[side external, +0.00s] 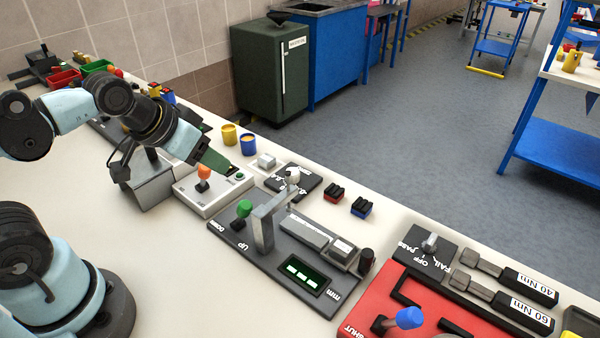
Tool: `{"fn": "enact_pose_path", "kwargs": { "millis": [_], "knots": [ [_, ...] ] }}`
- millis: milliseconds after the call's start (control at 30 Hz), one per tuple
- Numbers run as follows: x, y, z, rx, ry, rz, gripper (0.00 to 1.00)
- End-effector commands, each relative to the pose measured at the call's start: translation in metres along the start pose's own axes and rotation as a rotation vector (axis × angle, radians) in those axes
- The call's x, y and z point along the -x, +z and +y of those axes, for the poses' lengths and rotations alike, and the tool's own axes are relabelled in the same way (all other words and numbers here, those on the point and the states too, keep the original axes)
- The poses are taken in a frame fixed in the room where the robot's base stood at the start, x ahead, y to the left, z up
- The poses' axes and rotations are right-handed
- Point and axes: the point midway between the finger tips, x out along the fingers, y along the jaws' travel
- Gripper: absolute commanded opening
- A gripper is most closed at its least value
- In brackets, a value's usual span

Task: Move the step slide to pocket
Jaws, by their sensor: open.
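My gripper (222,165) is at the end of my arm, above the light box with the orange-knobbed lever (204,174). Its dark green jaws point down to the right, and I see nothing held in them. A red panel (375,303) lies at the lower right, with a black stepped slot and a blue-knobbed handle (408,318). This may be the step slide, but I read no such label. The panel's lower part is cut off by the frame, and I cannot make out which part is the pocket. My gripper is well to the left of this panel, apart from it.
Between them stands a dark plate (262,262) with a green-knobbed lever (243,209), an upright grey bar (263,230) and a lit display (305,275). A PASS/OFF/FAIL switch (430,243) and torque tools (525,287) are at right. Yellow and blue cups (248,144) stand behind my gripper.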

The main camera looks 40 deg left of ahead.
Motion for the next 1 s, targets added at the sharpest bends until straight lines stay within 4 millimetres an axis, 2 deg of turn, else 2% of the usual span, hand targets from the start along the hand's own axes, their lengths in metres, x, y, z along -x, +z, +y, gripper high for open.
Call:
{"fn": "enact_pose_path", "kwargs": {
  "millis": [167,367,500,700,833,1000],
  "knots": [
    [0.002,-0.010,0.010,-0.067,0.019,-0.027,0.48],
    [0.004,-0.043,0.050,-0.330,0.095,-0.129,0.48],
    [0.001,-0.064,0.087,-0.549,0.159,-0.205,0.48],
    [-0.009,-0.083,0.148,-0.863,0.258,-0.305,0.48],
    [-0.017,-0.087,0.191,-1.068,0.326,-0.364,0.48],
    [-0.027,-0.081,0.243,-1.312,0.411,-0.431,0.48]
  ]
}}
